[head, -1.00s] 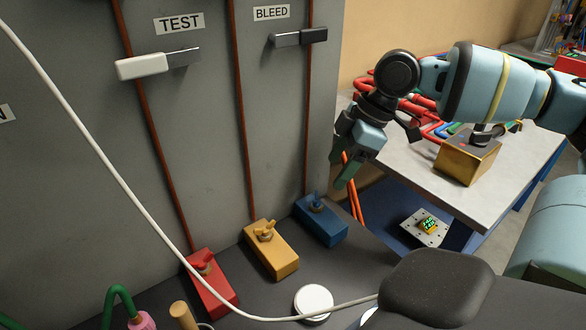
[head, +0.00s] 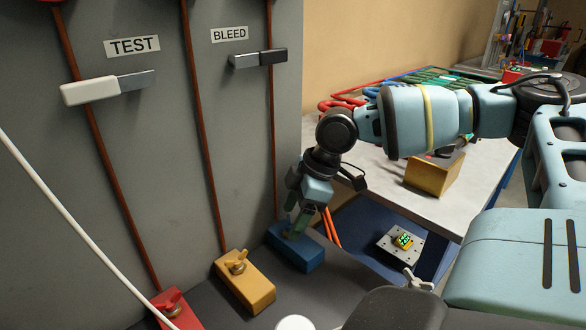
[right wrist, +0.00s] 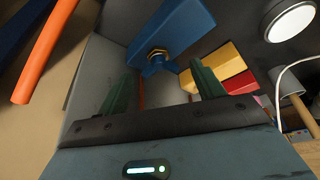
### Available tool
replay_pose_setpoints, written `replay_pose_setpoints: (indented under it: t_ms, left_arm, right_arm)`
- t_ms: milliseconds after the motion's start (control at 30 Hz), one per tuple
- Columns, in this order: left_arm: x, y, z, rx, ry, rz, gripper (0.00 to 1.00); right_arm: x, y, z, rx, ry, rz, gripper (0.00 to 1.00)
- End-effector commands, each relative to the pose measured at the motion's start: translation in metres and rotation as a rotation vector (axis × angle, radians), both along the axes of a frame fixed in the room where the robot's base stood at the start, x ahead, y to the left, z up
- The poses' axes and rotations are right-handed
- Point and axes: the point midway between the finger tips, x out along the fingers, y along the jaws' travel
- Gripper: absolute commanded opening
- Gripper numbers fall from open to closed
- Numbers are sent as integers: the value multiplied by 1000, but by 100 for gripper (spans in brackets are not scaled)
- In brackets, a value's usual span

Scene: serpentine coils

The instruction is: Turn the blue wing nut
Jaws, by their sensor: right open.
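The blue wing nut (right wrist: 158,62) sits on a brass stud on the blue block (right wrist: 172,25) in the right wrist view. In the head view the blue block (head: 304,254) stands at the foot of the grey panel, and my gripper mostly hides the nut. My right gripper (head: 296,224) is open just above the block, pointing down. In the right wrist view its two green fingers (right wrist: 160,74) stand either side of the nut, which shows between their tips. I see no clear contact. My left gripper is not in view.
A yellow block (head: 246,282) and a red block (head: 172,312) with their own wing nuts stand left of the blue one. The grey panel (head: 238,130) rises behind. Orange tubes (head: 330,226) and a grey-topped table (head: 440,200) lie to the right.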

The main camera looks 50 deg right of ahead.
Motion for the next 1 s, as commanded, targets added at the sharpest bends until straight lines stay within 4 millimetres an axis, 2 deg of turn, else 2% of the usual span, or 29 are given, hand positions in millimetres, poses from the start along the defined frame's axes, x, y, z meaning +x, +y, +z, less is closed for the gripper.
replay_pose_setpoints:
  t_ms: [300,667,1000]
  left_arm:
    - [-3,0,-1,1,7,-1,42]
    - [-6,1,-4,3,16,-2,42]
    - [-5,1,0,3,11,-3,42]
  right_arm:
    - [1,1,-2,0,-1,0,67]
    - [1,1,-2,-1,-1,0,22]
    - [0,1,-1,0,-1,-56,22]
